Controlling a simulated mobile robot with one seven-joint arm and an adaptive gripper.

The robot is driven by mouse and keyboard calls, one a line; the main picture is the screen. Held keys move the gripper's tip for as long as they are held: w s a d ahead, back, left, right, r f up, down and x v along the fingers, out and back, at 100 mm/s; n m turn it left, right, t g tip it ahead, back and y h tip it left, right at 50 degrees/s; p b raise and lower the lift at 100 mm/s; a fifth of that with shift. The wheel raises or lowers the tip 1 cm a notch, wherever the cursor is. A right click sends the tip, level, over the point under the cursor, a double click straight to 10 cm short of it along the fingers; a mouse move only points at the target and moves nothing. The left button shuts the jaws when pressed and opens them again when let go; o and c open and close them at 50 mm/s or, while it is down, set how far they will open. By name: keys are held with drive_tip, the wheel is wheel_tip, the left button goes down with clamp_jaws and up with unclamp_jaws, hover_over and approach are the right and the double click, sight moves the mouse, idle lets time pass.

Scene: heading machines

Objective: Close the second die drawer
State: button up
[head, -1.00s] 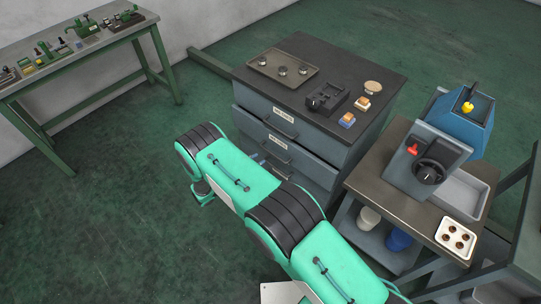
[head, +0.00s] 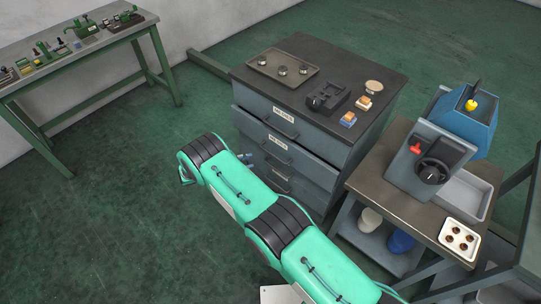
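The grey drawer cabinet (head: 352,150) stands in the middle of the head view. Its top drawer (head: 308,131) has a white label and a dark bar handle. My green arm reaches from the bottom right up to the cabinet's front left.
A tray with round parts (head: 262,62), a black fixture (head: 327,98) and small blocks (head: 348,119) are on the cabinet top. A machine bench (head: 400,205) stands close on the right. A green workbench (head: 75,55) is at upper left. The left floor is clear.

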sight(271, 154)
drive_tip(key=shift+d, duration=0.1)
idle(0.3)
drive_tip(key=b+x, duration=0.2)
drive_tip(key=x, duration=1.1)
drive_tip(key=shift+w+d, duration=0.15)
drive_tip(key=shift+d, duration=0.15)
clamp_jaws()
